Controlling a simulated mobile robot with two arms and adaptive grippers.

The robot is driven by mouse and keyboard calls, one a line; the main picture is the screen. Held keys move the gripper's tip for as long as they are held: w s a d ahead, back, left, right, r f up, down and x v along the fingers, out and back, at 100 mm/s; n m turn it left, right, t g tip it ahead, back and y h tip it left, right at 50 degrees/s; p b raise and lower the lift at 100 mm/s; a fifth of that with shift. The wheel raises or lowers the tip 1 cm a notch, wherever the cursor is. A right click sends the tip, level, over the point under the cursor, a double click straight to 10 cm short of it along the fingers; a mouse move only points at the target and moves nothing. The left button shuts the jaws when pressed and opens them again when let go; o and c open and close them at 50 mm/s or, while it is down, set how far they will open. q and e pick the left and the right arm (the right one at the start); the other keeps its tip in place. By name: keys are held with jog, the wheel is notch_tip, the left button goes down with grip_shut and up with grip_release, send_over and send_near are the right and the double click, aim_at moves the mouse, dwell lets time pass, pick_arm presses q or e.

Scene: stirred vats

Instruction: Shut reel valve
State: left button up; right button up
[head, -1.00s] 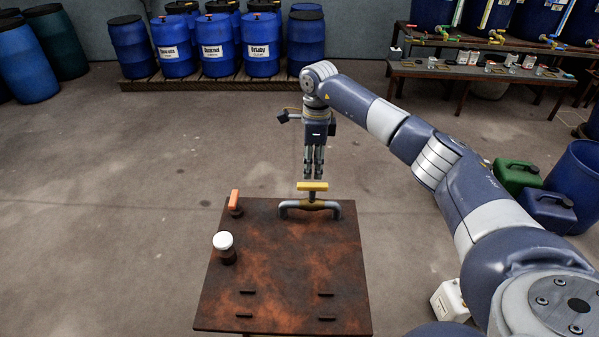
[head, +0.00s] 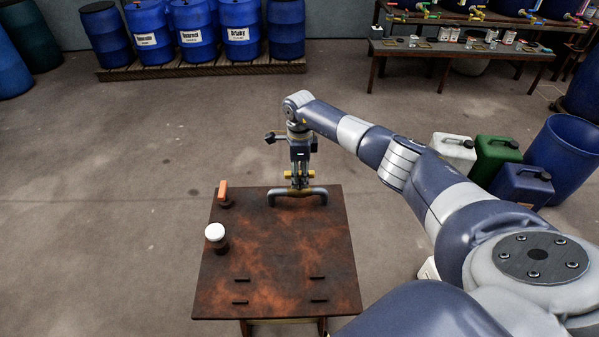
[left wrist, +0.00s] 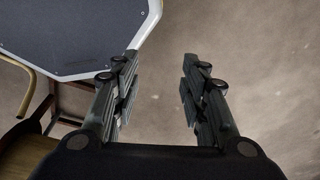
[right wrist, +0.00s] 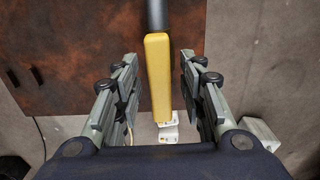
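The reel valve is a grey bent pipe (head: 272,197) with a yellow bar handle (head: 312,174), at the far edge of a rusty brown table top (head: 270,260). The handle lies in line with the pipe. My right gripper (head: 299,182) is down over the handle and hides its middle. In the right wrist view the yellow handle (right wrist: 158,80) lies between the two open fingers (right wrist: 158,75), with gaps on both sides. My left gripper (left wrist: 160,72) is open and empty above the floor, outside the head view.
Canisters (head: 497,155) and a blue tub (head: 565,160) stand on the floor at right. Floor left of the table is clear.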

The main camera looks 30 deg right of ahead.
grip_shut()
pick_arm(q)
jog(key=s, duration=0.3)
jog(key=shift+s+a+f+g, duration=0.1)
jog(key=shift+f+g, duration=0.05)
jog(key=shift+g, duration=0.15)
